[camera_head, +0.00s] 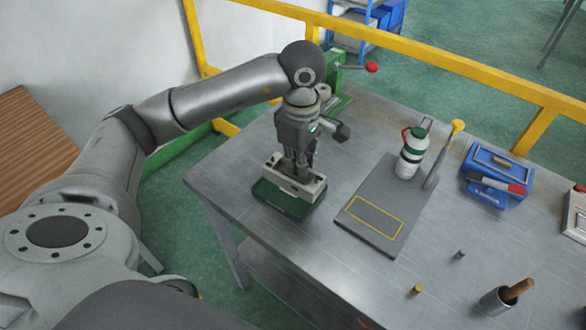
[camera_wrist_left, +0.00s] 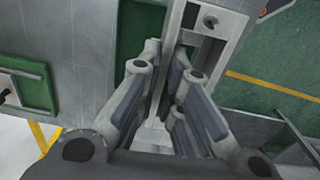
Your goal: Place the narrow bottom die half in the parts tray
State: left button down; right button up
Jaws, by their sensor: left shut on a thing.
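A pale grey, block-like die half (camera_head: 312,190) sits low over a dark green tray (camera_head: 283,204) at the table's left front; I cannot tell whether it rests on the tray. My left gripper (camera_head: 297,174) points straight down with its fingers at the block, shut on it. In the left wrist view the fingers (camera_wrist_left: 165,105) close around a pale part, and the die half (camera_wrist_left: 208,55) extends beyond them, with a dark slot and a round pin. Green tray surface (camera_wrist_left: 138,40) shows beside it. The fingers hide part of the block. My right gripper is not in view.
A grey board (camera_head: 375,212) with a yellow outline lies right of the tray, with a bottle (camera_head: 411,153) on it. A blue box (camera_head: 494,172), a cup (camera_head: 496,300) and small pegs stand farther right. A green device (camera_head: 336,78) stands behind the gripper.

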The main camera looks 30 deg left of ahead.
aim_at(295, 175)
pick_arm(q)
jog(key=f, duration=0.1)
jog(key=w+a+f, duration=0.2)
jog(key=shift+f, duration=0.35)
jog(key=shift+w+a+f+p, duration=0.2)
jog(key=shift+a+f+p, duration=0.15)
jog(key=shift+f, duration=0.1)
notch_tip(295, 175, down, 3)
jog(key=shift+w+a+f+p, duration=0.1)
jog(key=shift+w+a+p, duration=0.05)
jog(key=shift+p, duration=0.55)
jog(key=shift+f, duration=0.15)
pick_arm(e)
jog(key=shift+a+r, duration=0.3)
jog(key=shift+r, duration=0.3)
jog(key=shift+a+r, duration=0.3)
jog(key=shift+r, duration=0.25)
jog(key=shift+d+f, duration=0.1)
pick_arm(q)
jog(key=shift+f+b, duration=0.2)
jog(key=shift+b, duration=0.1)
jog(key=c, duration=1.6)
grip_release()
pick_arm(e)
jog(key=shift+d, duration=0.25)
